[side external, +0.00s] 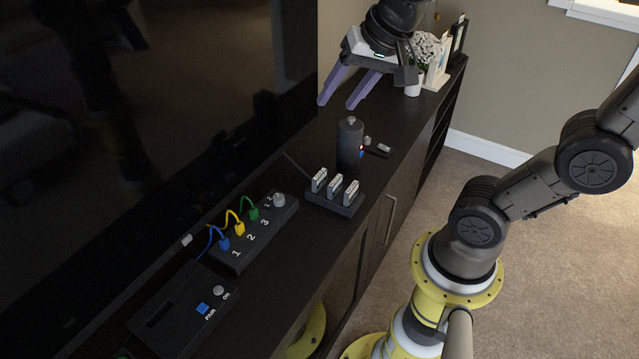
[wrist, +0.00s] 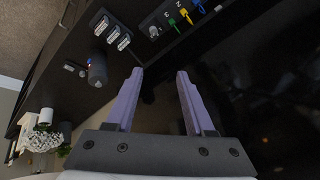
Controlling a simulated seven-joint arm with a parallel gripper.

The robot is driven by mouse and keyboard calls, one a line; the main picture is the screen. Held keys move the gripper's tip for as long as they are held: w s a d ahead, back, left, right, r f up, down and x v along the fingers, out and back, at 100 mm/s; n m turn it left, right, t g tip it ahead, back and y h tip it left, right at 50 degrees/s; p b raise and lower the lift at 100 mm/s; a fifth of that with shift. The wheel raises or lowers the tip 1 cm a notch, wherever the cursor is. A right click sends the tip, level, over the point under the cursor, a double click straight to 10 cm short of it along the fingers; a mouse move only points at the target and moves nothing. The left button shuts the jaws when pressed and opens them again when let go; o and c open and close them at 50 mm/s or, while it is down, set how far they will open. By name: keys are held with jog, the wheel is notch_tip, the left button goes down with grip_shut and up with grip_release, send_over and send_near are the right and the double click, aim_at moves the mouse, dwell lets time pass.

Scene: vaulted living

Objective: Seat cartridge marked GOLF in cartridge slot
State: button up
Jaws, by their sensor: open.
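Three pale-faced cartridges, a left one (side external: 319,180), a middle one (side external: 335,185) and a right one (side external: 351,192), stand upright in a black rack (side external: 322,202) on the dark cabinet. They also show at the upper left of the wrist view (wrist: 113,34). Their markings are too small to read, so I cannot tell which is GOLF. A black box (side external: 205,329) at the near end has a dark slot-like recess (side external: 160,312), a blue PAIR button and a grey ON knob. My gripper (side external: 335,105) is open and empty above the cabinet's far end; its purple fingers show in the wrist view (wrist: 160,72).
A black cylinder (side external: 350,145) stands behind the rack, with small items beside it. A panel (side external: 262,236) with blue, yellow and green cables lies between rack and box. A large dark screen (side external: 150,110) borders the cabinet's left. Flowers (side external: 422,50) and frames stand at the far end.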

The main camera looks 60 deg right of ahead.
jog(key=w+d+f+m+g, duration=0.1)
jog(key=w+d+f+m, duration=0.2)
jog(key=w, duration=0.4)
jog(key=m+g, duration=0.5)
jog(key=m, duration=0.1)
send_over(319, 174)
notch_tip(319, 174, down, 21)
jog(key=f, duration=0.6)
jog(key=shift+s+a+f, duration=0.2)
jog(key=shift+s+f, duration=0.1)
jog(key=shift+w+d+f, duration=0.15)
jog(key=shift+f, duration=1.35)
jog(key=shift+w+d+f, duration=0.1)
jog(key=shift+f, duration=1.35)
grip_shut()
